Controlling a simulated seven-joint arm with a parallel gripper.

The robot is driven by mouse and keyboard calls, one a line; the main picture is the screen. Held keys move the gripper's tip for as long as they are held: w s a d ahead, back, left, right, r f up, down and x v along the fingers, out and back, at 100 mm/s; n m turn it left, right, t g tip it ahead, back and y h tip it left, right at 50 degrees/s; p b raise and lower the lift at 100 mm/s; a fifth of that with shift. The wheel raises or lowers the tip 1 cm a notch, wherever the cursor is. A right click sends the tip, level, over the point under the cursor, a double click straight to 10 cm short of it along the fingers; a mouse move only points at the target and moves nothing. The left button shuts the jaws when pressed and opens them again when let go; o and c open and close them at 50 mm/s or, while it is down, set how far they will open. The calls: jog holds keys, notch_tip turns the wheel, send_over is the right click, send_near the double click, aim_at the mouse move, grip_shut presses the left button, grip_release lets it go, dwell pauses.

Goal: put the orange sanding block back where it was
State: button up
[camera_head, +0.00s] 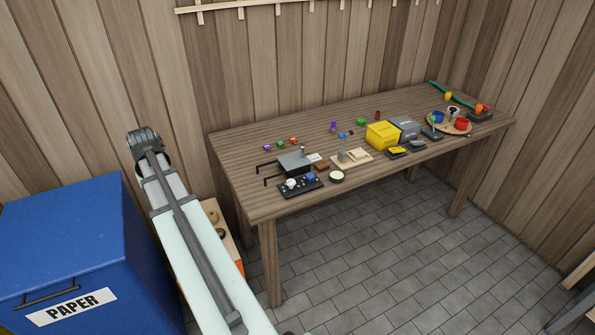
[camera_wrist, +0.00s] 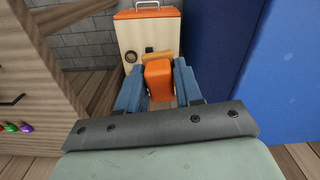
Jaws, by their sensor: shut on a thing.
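The orange sanding block (camera_wrist: 158,84) is between the two blue fingers of my gripper (camera_wrist: 157,74) in the wrist view. My gripper is shut on it. A tan-orange piece (camera_wrist: 153,57) shows just beyond the block; I cannot tell whether it is part of it. Beyond the block is a pale wooden box (camera_wrist: 172,33) with an orange top edge and a dark round spot on its face. I cannot tell the gap between block and box. In the head view my arm hides part of this box (camera_head: 214,212), and the block and gripper cannot be made out.
The blue paper bin (camera_head: 70,240) stands left of my arm, and its blue side (camera_wrist: 292,95) is at the right of the wrist view. The wooden workbench (camera_head: 240,165) holds a black tray (camera_head: 301,187), a yellow box (camera_head: 381,134) and many small items. Grey floor is open in front.

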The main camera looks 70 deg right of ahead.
jog(key=s+d+m, duration=0.4)
jog(key=s+d, duration=1.3)
jog(key=d, duration=0.2)
notch_tip(320, 180, up, 2)
jog(key=m, duration=0.7)
send_over(354, 174)
jog(key=shift+a+f, duration=0.1)
jog(key=shift+f, duration=4.65)
jog(key=o, duration=0.7)
jog(key=shift+f, duration=0.1)
